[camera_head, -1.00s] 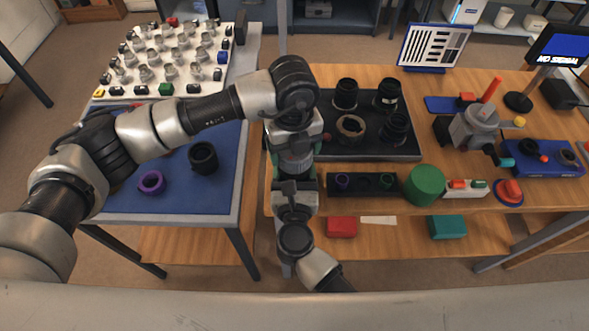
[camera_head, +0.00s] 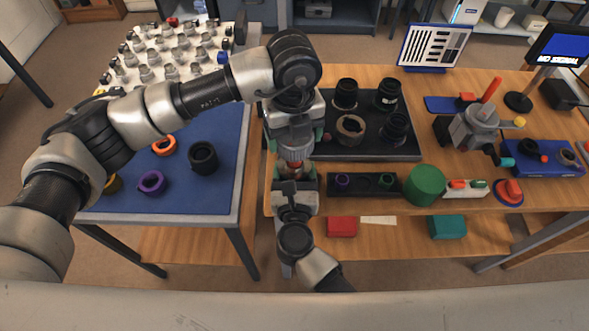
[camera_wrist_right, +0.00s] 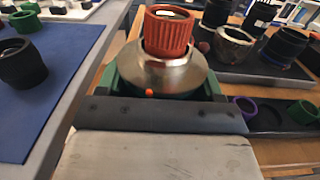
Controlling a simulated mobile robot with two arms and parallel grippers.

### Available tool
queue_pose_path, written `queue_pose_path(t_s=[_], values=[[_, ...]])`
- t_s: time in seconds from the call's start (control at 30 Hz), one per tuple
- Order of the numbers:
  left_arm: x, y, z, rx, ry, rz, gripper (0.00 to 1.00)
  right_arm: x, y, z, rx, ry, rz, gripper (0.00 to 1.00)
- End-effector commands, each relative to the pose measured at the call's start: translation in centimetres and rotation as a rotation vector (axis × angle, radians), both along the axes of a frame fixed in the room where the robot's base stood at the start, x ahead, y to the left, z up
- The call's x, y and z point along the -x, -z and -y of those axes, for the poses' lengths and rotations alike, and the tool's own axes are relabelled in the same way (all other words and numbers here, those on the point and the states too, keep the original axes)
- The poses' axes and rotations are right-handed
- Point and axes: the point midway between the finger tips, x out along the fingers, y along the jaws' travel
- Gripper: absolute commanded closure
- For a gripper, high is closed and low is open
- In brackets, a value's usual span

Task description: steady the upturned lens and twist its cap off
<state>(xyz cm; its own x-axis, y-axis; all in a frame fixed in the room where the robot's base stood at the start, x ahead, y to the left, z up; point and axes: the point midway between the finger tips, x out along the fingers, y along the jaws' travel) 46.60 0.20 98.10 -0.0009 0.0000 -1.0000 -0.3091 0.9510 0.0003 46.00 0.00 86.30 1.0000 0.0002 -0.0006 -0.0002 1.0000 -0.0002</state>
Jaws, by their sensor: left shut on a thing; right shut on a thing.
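The upturned lens shows in the right wrist view with a red ribbed barrel (camera_wrist_right: 168,33) above a wide silver body (camera_wrist_right: 160,72). My right gripper (camera_wrist_right: 160,90) is shut around the silver body with green fingers and holds the lens upright; it is the lower gripper (camera_head: 295,184) in the head view. My left gripper (camera_head: 296,138) is right above, pointing down, shut on a grey ribbed cap (camera_head: 297,154). The cap appears just over the red barrel. The right wrist view shows the barrel's top uncovered, with a dark centre, and no left gripper there.
Right of the grippers, a dark tray (camera_head: 375,150) holds several black lens parts and a ring. A black holder (camera_head: 345,193) and a green cylinder (camera_head: 425,185) stand in front of it. At left, a blue mat (camera_head: 215,195) carries loose rings and a black barrel.

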Motion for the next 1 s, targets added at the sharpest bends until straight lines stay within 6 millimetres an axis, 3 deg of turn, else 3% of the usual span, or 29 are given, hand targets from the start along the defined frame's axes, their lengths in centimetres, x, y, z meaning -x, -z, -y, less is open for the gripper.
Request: queue_pose_path(t_s=[0.37, 0.4, 0.57, 0.83, 1.0], values=[[0.0, -0.8, 0.0, 0.001, 0.001, 0.0, 0.45, 0.0, 0.0, 0.0, 0.0, 0.0, -0.001, 0.71], [0.0, -0.8, 0.0, 0.001, 0.001, 0.001, 0.45, 0.0, 0.0, 0.0, 0.0, 0.0, -0.001, 0.27], [0.0, -0.8, 0.0, 0.001, 0.001, 0.0, 0.45, 0.0, 0.0, 0.0, 0.0, 0.0, -0.001, 0.03], [0.0, -0.8, 0.0, 0.0, 0.001, 0.0, 0.45, 0.1, 0.0, 0.0, 0.0, 0.0, 0.0, 0.03], [0.0, -1.0, 0.0, 0.0, 0.001, 0.0, 0.45, 1.1, -0.2, 0.0, -0.001, 0.0, -0.003, 0.03]])
